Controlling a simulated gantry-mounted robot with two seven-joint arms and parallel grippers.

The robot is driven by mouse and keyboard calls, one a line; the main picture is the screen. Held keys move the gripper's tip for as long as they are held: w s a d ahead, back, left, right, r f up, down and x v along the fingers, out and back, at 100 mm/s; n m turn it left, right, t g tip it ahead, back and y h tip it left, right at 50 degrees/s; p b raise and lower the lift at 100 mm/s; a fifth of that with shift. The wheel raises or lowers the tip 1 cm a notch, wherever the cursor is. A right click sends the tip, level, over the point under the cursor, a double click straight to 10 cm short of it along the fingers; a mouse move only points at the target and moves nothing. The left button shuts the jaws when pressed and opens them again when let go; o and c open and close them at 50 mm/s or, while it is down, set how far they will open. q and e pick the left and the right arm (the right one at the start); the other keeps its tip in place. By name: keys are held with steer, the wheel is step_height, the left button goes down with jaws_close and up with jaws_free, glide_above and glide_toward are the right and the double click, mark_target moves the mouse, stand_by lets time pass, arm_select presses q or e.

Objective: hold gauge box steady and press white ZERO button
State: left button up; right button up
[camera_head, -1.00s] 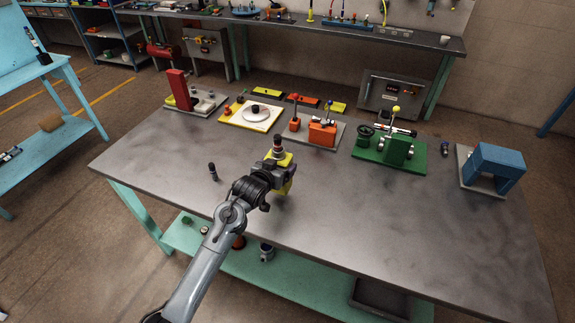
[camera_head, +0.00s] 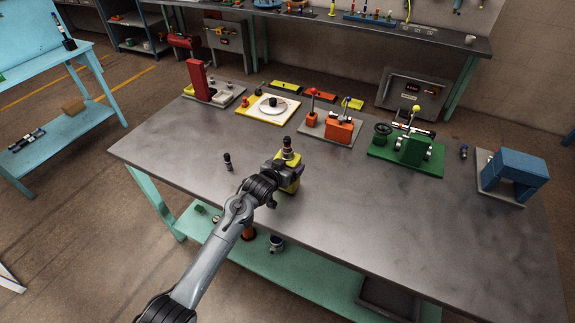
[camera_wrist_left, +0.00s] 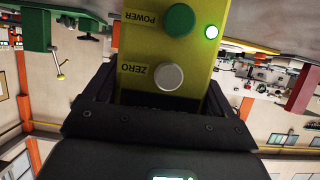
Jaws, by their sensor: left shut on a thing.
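The yellow gauge box (camera_head: 294,184) is near the front left part of the table, with a dark fitting standing up from its top. My left gripper (camera_head: 275,178) is shut on it. In the left wrist view the box (camera_wrist_left: 140,55) lies between the two dark fingers (camera_wrist_left: 155,100). Its face shows a round whitish button (camera_wrist_left: 168,77) labelled ZERO, a green button (camera_wrist_left: 180,20) labelled POWER and a lit green lamp (camera_wrist_left: 211,32). The ZERO button is uncovered. The box's display and whether its base touches the table are hidden. My right gripper is in neither view.
A small dark fitting (camera_head: 228,162) stands left of the box. Along the table's back are a red-post fixture (camera_head: 198,80), a yellow-edged plate (camera_head: 268,107), an orange block (camera_head: 339,130), a green fixture (camera_head: 412,150) and a blue arch (camera_head: 516,170). The table's front right is clear.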

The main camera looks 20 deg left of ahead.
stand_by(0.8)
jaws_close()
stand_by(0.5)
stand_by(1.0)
